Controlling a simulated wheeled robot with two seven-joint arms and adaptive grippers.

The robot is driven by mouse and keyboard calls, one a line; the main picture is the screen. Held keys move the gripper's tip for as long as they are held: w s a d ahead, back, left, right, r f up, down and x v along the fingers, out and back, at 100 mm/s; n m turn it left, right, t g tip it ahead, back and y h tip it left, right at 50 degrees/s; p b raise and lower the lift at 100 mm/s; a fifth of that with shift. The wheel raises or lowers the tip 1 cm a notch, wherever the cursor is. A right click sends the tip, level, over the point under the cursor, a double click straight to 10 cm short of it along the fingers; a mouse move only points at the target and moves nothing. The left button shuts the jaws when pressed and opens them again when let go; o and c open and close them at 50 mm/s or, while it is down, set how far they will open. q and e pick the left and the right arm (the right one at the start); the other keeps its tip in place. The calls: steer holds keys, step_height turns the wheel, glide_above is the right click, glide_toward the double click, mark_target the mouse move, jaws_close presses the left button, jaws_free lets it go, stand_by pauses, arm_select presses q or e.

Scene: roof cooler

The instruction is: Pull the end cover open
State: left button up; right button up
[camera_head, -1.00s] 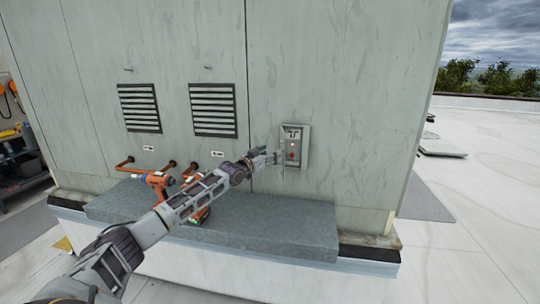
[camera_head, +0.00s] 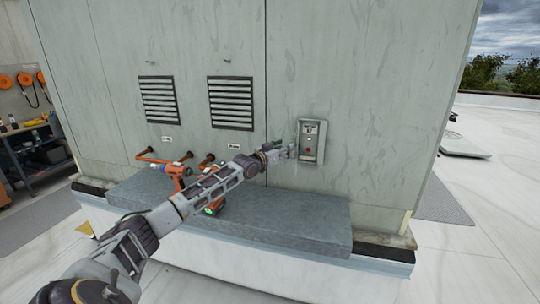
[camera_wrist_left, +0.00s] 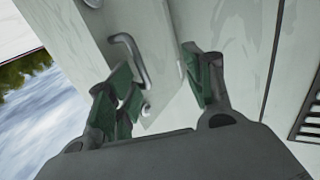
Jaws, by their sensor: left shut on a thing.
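A pale metal box (camera_head: 314,128) with a small red light stands on the grey-green cooler wall (camera_head: 365,80) in the head view. My left gripper (camera_head: 291,151) is at its left edge. The left wrist view shows a bent metal handle (camera_wrist_left: 130,55) on a pale panel (camera_wrist_left: 150,30). The green-padded fingers of my left gripper (camera_wrist_left: 165,90) stand on either side of the handle's lower end and part of the panel. It is shut on the handle, though the exact contact is hard to see. No opening gap shows at the cover. My right gripper is out of view.
A grey ledge (camera_head: 290,227) runs along the wall's foot, with an orange tool (camera_head: 176,172) near orange pipes. Two louvred vents (camera_head: 230,102) sit left of the box. A workbench shelf (camera_head: 30,150) stands far left. The roof at right is mostly clear.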

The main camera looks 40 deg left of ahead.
arm_select(q)
steer(key=shift+s+a+r, duration=0.35)
steer(key=shift+s+r, duration=0.05)
steer(key=shift+s, duration=0.05)
steer(key=shift+c, duration=0.5)
steer(key=s, duration=1)
steer(key=shift+s+f, duration=0.3)
steer(key=shift+f, duration=0.1)
stand_by(0.4)
stand_by(0.6)
steer(key=shift+f, duration=0.1)
